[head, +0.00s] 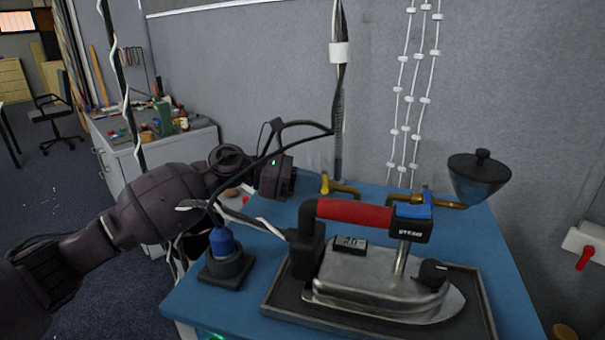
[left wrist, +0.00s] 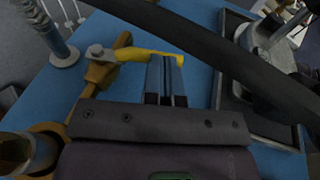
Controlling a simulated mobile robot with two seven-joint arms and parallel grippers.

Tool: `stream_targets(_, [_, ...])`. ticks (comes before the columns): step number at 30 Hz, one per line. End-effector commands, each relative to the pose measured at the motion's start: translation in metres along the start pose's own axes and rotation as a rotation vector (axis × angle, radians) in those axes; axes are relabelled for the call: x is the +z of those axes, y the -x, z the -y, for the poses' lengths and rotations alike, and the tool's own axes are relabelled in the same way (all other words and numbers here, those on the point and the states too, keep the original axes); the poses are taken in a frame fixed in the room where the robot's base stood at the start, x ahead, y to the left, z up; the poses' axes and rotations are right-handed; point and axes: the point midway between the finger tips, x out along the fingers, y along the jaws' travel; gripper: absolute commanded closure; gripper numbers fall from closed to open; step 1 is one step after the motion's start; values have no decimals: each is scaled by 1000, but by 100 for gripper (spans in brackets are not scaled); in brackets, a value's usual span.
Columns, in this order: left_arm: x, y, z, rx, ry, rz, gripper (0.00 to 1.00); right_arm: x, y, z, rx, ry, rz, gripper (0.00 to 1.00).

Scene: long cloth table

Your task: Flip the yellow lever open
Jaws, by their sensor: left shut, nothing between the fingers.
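The yellow lever (head: 325,183) sits on a brass pipe fitting (head: 345,189) near the back edge of the blue table. In the left wrist view the yellow lever (left wrist: 148,54) reaches rightward from a bolt on the brass fitting (left wrist: 98,72). My left gripper (head: 284,180) is just left of the lever in the head view. In the left wrist view its closed, empty fingers (left wrist: 167,72) overlap the lever near its free end; I cannot tell whether they touch. My right gripper is not in view.
An iron with a red handle (head: 354,213) stands on a dark tray (head: 272,315). A blue-capped stand (head: 224,262) is at the table's left. A blue lever (head: 427,196) and a dark funnel (head: 479,180) are farther right. Black cable crosses close to the left wrist camera.

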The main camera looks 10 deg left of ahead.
Motion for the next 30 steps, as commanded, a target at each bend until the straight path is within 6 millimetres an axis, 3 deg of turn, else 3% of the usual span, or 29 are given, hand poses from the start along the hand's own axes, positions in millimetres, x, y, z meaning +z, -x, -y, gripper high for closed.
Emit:
stream_targets(1, [8,-1,3,34,0,1,100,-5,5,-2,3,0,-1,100])
stream_targets(6, [7,-9,6,155,25,0,100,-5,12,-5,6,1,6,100])
stream_targets(30, [11,-59,1,145,29,0,100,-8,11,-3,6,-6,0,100])
